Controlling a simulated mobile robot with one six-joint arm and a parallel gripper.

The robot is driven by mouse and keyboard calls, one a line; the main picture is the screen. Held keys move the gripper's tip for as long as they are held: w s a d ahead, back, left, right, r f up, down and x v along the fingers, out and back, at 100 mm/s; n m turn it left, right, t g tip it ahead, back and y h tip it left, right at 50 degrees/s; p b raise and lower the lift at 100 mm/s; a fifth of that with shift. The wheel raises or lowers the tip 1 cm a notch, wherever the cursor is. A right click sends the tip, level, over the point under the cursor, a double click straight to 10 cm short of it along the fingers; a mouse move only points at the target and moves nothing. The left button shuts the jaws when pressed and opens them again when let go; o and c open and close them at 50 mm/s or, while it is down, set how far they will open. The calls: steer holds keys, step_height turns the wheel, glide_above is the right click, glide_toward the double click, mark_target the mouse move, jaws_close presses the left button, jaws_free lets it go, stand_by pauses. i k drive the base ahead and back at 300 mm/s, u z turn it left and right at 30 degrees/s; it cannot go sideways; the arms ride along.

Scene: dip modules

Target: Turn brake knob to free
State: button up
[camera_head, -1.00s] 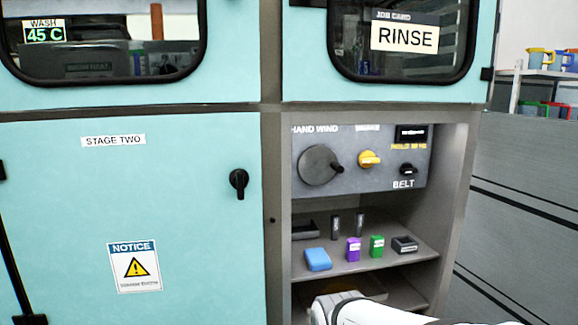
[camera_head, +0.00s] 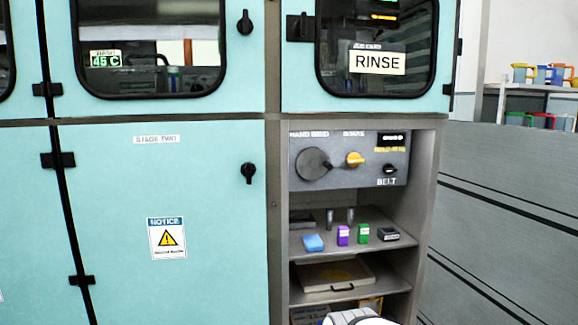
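The yellow brake knob (camera_head: 355,159) sits on the grey control panel (camera_head: 338,181) in the open bay, under a small, blurred label that seems to read BRAKE. Its pointer sticks out to the right; I cannot read its position marks. To its left is the large dark hand wind wheel (camera_head: 312,164). To its right is the small black belt knob (camera_head: 390,169). A white part of my arm (camera_head: 352,317) shows at the bottom edge, below and apart from the panel. My gripper's fingers cannot be made out.
Below the panel, a shelf holds a blue block (camera_head: 313,243), a purple box (camera_head: 343,235), a green box (camera_head: 363,233) and a black block (camera_head: 388,234). A lower shelf holds a tray (camera_head: 333,286). Closed teal doors (camera_head: 110,200) stand to the left, a grey wall (camera_head: 510,200) to the right.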

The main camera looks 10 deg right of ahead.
mark_target(355, 161)
steer(key=z, duration=0.15)
steer(key=i, duration=0.85)
steer(key=u, duration=0.1)
